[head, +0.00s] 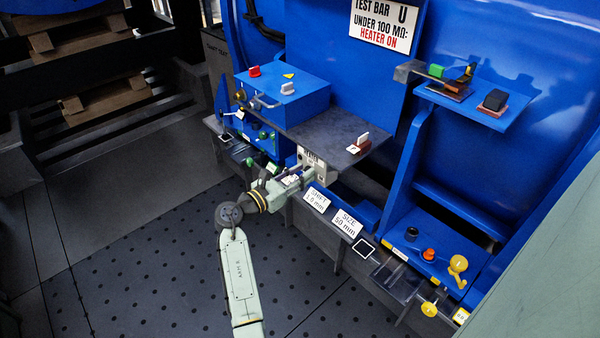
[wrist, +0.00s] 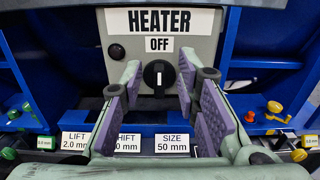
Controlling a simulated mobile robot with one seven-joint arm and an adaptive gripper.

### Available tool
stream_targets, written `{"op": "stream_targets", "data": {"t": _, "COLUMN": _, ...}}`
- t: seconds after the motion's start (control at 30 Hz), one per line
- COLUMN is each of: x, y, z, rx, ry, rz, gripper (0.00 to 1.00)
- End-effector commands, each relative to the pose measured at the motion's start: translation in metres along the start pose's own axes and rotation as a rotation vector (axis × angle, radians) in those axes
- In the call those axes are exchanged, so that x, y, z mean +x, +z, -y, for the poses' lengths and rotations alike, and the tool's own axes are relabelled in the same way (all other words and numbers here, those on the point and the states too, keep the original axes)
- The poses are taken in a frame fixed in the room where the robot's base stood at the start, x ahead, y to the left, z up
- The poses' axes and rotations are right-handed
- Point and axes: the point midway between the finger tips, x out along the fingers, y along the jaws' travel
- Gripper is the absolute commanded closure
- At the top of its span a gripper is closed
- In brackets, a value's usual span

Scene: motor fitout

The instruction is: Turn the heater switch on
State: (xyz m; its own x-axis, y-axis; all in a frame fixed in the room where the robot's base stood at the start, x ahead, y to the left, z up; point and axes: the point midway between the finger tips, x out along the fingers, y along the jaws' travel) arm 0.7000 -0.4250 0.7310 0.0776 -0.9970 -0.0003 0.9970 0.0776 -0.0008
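The heater switch (wrist: 159,74) is a round black knob with a white pointer line, standing upright toward an OFF label (wrist: 159,45). It sits on a grey box (wrist: 205,48) under a HEATER sign (wrist: 160,20). In the head view the heater box (head: 321,172) shows small below a dark shelf, partly hidden by my gripper (head: 300,178). In the wrist view my gripper (wrist: 159,82) is open, with a purple-padded finger on each side of the knob's line. Nothing is between the pads; I cannot tell whether the tips reach the knob's depth.
A dark round lamp or button (wrist: 117,52) sits left of the knob. The dark shelf (head: 335,131) juts out above the box. Cards reading SHIFT (head: 317,199) and SIZE (head: 346,223) stand below it. A blue box (head: 285,98) with a red knob is to the left.

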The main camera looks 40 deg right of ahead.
Motion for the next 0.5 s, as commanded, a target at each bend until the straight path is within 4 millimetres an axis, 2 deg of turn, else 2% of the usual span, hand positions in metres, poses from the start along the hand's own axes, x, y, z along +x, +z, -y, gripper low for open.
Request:
{"op": "stream_targets", "data": {"t": 0.23, "x": 0.0008, "y": -0.0001, "z": -0.0003, "rx": 0.000, "ry": 0.001, "rz": 0.000, "gripper": 0.71}}
{"op": "stream_targets", "data": {"t": 0.5, "x": 0.0005, "y": -0.0001, "z": -0.0003, "rx": 0.001, "ry": 0.001, "rz": 0.000, "gripper": 0.88}}
